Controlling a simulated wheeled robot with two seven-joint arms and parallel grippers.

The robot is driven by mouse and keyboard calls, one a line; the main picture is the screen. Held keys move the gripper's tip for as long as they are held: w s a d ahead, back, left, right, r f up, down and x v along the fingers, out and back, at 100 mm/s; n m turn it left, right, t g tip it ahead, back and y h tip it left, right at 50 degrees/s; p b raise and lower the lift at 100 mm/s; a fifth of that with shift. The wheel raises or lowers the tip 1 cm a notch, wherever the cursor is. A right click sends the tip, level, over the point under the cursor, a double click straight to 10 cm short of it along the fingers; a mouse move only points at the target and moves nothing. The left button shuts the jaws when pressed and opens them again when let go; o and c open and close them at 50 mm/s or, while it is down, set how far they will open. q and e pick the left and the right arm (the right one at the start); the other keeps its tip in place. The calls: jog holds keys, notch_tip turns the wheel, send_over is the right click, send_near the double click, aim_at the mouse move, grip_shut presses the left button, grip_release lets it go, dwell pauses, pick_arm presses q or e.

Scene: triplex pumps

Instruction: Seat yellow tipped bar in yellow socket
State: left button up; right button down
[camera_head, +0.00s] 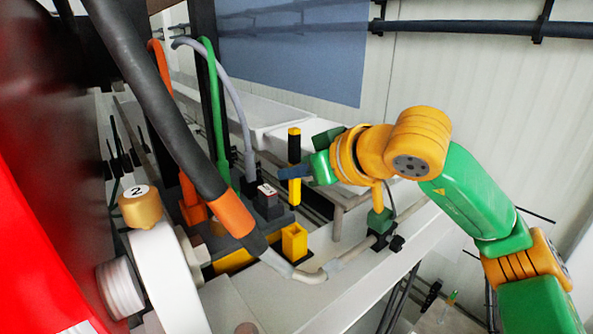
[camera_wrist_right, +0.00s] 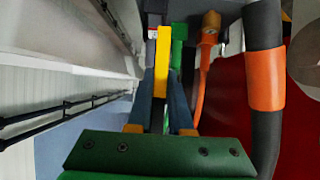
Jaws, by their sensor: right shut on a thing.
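The yellow tipped bar (camera_head: 294,145) is black in the middle with yellow ends and stands about upright in the head view. My right gripper (camera_head: 297,172), with blue fingers, is shut on it near its lower part. The yellow socket (camera_head: 294,241) is a square, open-topped block below the bar, with a clear gap between them. In the right wrist view the bar's yellow part (camera_wrist_right: 161,60) shows between the blue fingers of my right gripper (camera_wrist_right: 160,95). My left gripper is not in view.
A thick dark hose with an orange band (camera_head: 233,214) runs left of the socket. A green cable (camera_head: 216,110) and a grey cable (camera_head: 238,105) rise behind it. A black block with a red-and-white top (camera_head: 267,194) stands beside the socket. A pale pipe (camera_head: 310,275) lies in front.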

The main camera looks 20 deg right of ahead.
aim_at(297, 204)
notch_tip(297, 204, down, 5)
jog(key=b, duration=0.3)
jog(key=shift+w+b, duration=0.1)
jog(key=shift+b, duration=0.25)
jog(key=shift+r, duration=0.1)
dwell(0.8)
jog(key=shift+f+b, duration=2.35)
jog(key=shift+f, duration=0.5)
jog(key=shift+r, duration=0.1)
jog(key=shift+r+p, duration=2.35)
jog(key=shift+r, duration=0.15)
jog(key=shift+f, duration=0.25)
jog(key=shift+f+b, duration=0.35)
jog(key=shift+b, duration=0.15)
